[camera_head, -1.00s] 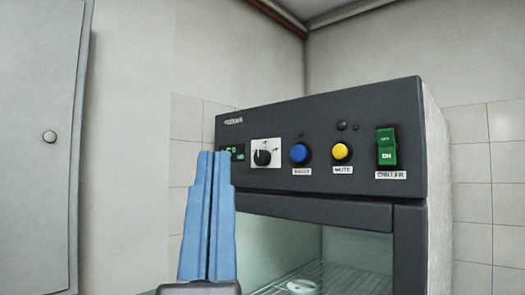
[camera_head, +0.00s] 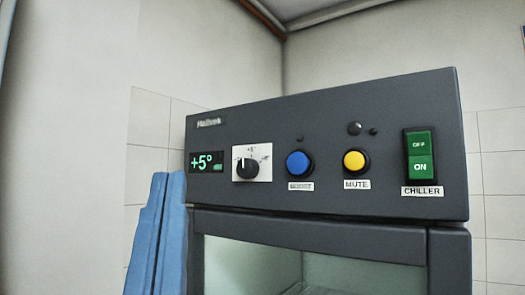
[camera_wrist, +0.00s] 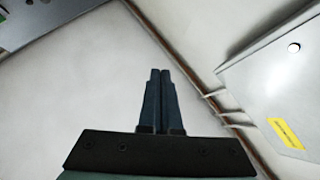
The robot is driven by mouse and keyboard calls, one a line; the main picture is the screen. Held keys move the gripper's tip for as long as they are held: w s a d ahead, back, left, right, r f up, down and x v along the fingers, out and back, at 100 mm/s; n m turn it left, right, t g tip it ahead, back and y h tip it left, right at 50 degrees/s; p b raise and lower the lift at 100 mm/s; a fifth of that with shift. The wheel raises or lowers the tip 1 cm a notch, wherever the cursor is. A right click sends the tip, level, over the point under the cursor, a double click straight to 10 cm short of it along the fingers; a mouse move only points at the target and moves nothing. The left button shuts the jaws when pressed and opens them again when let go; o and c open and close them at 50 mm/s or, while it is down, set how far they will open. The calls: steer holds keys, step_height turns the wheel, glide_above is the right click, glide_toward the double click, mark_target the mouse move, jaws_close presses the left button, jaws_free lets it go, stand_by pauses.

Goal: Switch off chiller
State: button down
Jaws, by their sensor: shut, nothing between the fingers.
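The chiller (camera_head: 330,198) is a dark grey cabinet with a control panel on its upper front. A green rocker switch (camera_head: 420,156) marked OFF above and ON below sits at the panel's right end, over a CHILLER label (camera_head: 422,191). My gripper (camera_head: 170,178) has blue fingers and stands at the lower left of the head view, left of the panel and far from the switch. In the wrist view my gripper (camera_wrist: 160,74) has its fingers together with nothing between them.
Between display and switch are a rotary knob (camera_head: 248,163), a blue button (camera_head: 298,164) and a yellow MUTE button (camera_head: 355,161). A glass door (camera_head: 250,262) is below. The wrist view shows a pale box (camera_wrist: 275,75) with a yellow label and pipes along the wall.

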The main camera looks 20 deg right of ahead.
mark_target(411, 144)
steer(key=s+d+n+g+h+p, duration=0.2)
steer(key=d+n+g+h+p, duration=0.4)
steer(key=d+g+h, duration=0.6)
steer(key=d+n+h, duration=0.1)
steer(key=d+h, duration=0.3)
steer(key=d, duration=0.3)
steer(key=shift+g+p, duration=0.3)
steer(key=shift+a, duration=0.1)
steer(key=p+x, duration=0.6)
steer(key=x, duration=0.7)
steer(key=shift+r, duration=0.25)
steer(key=shift+w+d, duration=0.3)
steer(key=shift+d, duration=0.05)
